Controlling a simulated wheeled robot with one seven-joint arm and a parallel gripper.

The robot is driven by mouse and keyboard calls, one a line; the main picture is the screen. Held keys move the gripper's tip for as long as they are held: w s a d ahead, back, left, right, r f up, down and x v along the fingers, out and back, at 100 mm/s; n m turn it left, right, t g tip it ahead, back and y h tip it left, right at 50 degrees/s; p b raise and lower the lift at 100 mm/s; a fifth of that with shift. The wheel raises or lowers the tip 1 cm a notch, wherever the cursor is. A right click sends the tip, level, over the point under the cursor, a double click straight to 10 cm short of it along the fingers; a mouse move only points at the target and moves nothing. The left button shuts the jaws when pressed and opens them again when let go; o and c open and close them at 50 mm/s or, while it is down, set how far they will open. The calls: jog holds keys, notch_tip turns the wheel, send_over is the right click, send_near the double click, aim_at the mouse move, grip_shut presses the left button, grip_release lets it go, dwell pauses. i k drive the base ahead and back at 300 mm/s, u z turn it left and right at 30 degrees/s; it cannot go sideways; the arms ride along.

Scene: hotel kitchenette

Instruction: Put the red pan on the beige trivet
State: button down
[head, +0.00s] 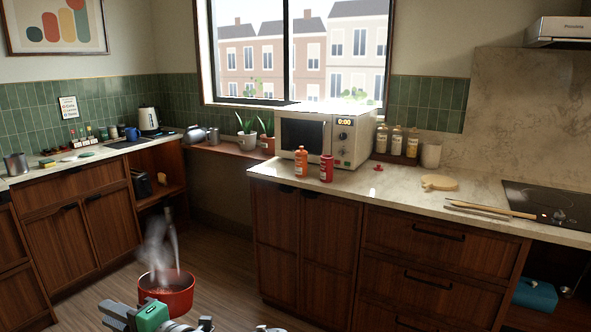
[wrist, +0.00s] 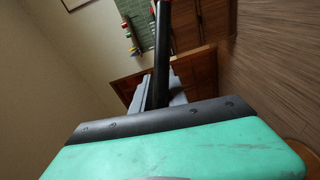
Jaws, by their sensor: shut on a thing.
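The red pan (head: 168,296) is held in the air low in the head view, in front of the cabinets and over the floor, with pale steam rising from it. It looks roughly upright. My gripper (wrist: 158,92) is shut on a black bar in the wrist view, which appears to be the pan's handle (wrist: 162,48). The pan's bowl does not show clearly in the wrist view. The beige trivet (head: 440,183) lies flat and bare on the right counter, left of the hob, well apart from the pan.
The right counter (head: 400,190) holds a microwave (head: 325,135), an orange bottle (head: 301,161), a red bottle (head: 326,168), and a small red item (head: 378,168). Wooden utensils (head: 490,209) lie between trivet and hob (head: 550,203). The counter left of the trivet is mostly clear.

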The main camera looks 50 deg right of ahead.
aim_at(435, 182)
jog(key=z, duration=0.65)
jog(key=i, duration=0.9)
jog(key=z, duration=1.5)
jog(key=i, duration=0.35)
jog(key=z, duration=0.15)
